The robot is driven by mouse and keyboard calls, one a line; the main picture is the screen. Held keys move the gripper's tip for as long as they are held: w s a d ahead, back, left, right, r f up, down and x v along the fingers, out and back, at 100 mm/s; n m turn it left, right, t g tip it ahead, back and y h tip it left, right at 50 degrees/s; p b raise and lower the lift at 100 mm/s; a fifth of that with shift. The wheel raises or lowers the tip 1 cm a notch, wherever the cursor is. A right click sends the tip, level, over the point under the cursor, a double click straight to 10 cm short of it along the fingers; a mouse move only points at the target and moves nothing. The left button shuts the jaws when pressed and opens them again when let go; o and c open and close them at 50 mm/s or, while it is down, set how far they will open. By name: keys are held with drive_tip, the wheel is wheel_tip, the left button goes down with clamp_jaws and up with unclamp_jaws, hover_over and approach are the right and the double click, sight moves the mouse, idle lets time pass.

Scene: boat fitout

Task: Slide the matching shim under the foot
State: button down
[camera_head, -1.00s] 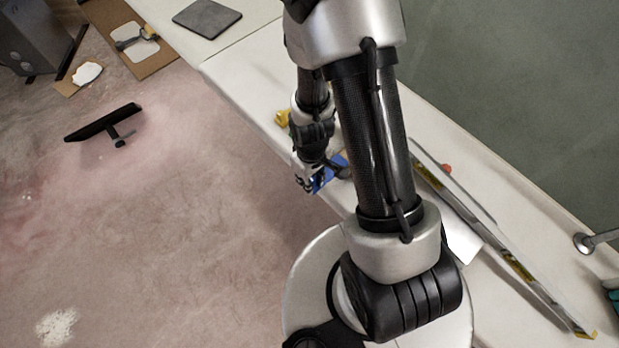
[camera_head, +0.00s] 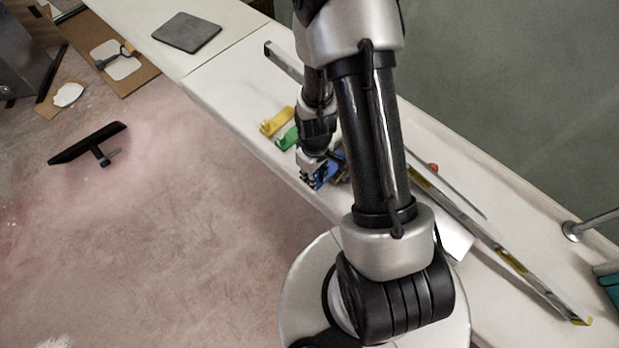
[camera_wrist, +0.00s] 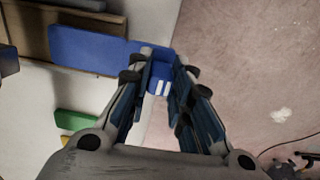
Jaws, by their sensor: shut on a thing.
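A blue shim (camera_wrist: 92,48) with two white marks on its end tab lies across the upper left of the wrist view. My gripper (camera_wrist: 160,82) is shut on that end tab. In the head view my gripper (camera_head: 311,180) is at the bench's front edge, with the blue shim (camera_head: 330,168) partly hidden by my arm. A green shim (camera_head: 288,138) and a yellow shim (camera_head: 277,121) lie beside it on the bench. The green shim (camera_wrist: 76,122) also shows in the wrist view. I cannot make out the foot clearly in either view.
A brown wooden piece (camera_wrist: 100,26) lies along the blue shim's far side. A dark object (camera_wrist: 8,62) shows at the left edge. A long spirit level (camera_head: 500,250) and a red knob (camera_head: 433,168) are on the right of the bench (camera_head: 245,95). A grey pad (camera_head: 186,32) lies at the back.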

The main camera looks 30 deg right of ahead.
sight(328, 168)
drive_tip(key=shift+w+d+f, duration=0.1)
drive_tip(key=shift+w+d, duration=0.25)
drive_tip(key=shift+d, duration=0.6)
drive_tip(key=shift+w+d, duration=0.3)
drive_tip(key=shift+d, duration=0.6)
drive_tip(key=shift+w+d+f, duration=0.1)
drive_tip(key=shift+w+d, duration=0.25)
drive_tip(key=shift+d, duration=0.6)
drive_tip(key=c, duration=1.4)
unclamp_jaws()
drive_tip(key=shift+o, duration=0.2)
drive_tip(key=shift+r, duration=0.15)
wheel_tip(328, 168, up, 12)
